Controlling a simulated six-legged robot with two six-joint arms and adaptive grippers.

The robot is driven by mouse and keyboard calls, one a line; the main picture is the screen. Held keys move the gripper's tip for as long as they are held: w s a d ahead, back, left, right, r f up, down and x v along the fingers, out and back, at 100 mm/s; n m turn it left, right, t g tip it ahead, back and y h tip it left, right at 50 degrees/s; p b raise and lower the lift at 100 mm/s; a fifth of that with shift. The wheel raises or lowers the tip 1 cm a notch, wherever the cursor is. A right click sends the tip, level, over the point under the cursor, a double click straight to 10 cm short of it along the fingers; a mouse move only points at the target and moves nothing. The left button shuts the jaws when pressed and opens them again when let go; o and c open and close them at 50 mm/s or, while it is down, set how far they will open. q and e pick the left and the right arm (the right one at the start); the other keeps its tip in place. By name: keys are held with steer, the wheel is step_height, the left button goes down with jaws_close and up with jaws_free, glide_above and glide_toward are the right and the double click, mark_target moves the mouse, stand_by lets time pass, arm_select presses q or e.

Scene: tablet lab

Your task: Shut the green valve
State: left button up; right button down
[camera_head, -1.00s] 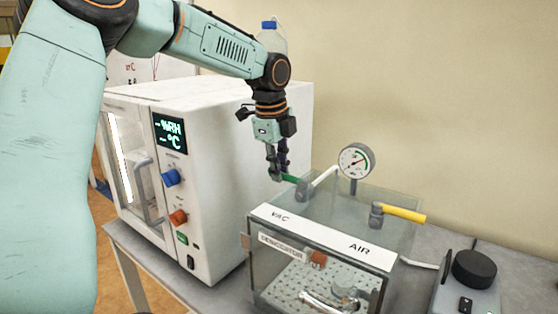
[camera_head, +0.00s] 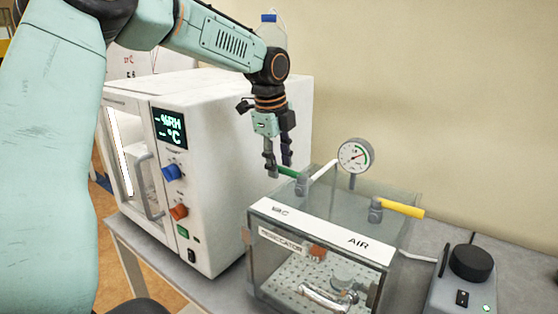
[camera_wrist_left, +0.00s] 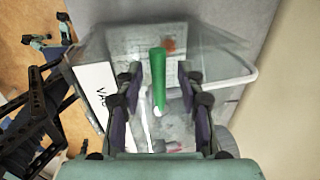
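The green valve lever (camera_head: 287,172) sits on a grey valve body (camera_head: 302,186) on top of the clear desiccator box, at its VAC side. In the head view it points left from the body, opposite the white tube. My left gripper (camera_head: 279,167) is over the lever, pointing down. In the left wrist view, the green lever (camera_wrist_left: 158,78) stands between the two fingers of my left gripper (camera_wrist_left: 158,80), with a visible gap on each side. The gripper is open.
A yellow valve lever (camera_head: 404,209) sits on the AIR side of the desiccator (camera_head: 262,270). A pressure gauge (camera_head: 355,155) rises behind it. A white oven (camera_head: 235,190) stands close on the left. A device with a black knob (camera_head: 472,262) is on the right.

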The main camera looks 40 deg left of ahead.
arm_select(q)
steer(key=shift+r, duration=0.1)
step_height(320, 180, up, 12)
steer(key=s, duration=0.2)
steer(key=shift+s+f, duration=0.15)
steer(key=shift+f, duration=0.05)
steer(key=shift+d, duration=0.1)
stand_by(0.5)
